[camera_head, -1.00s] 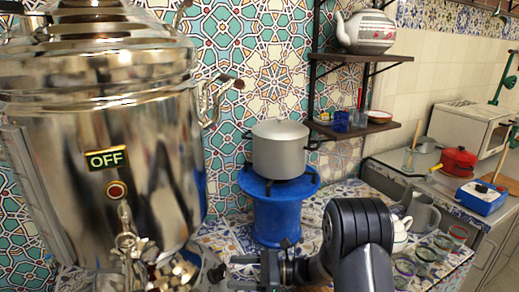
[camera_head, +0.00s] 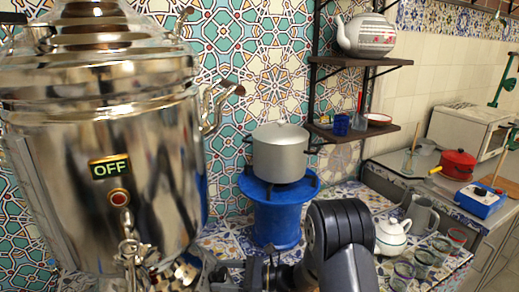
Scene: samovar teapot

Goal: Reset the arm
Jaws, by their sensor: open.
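My gripper (camera_head: 222,275) is at the bottom edge of the view, its open fingers pointing left, with nothing seen between them. My dark arm (camera_head: 342,245) comes up from the bottom, right of the gripper. The large shiny samovar (camera_head: 155,170) fills the left side, with a lit OFF sign and a red button above its tap. The gripper is to the lower right of the tap in the picture; I cannot tell the gap in depth. A small white teapot (camera_head: 392,237) stands right of my arm.
A lidded pot (camera_head: 281,155) sits on a blue stand (camera_head: 276,218) behind the gripper. Several glasses (camera_head: 424,260) and a grey jug (camera_head: 421,214) stand at right. A shelf (camera_head: 352,134) holds small items; a patterned teapot (camera_head: 367,35) is above.

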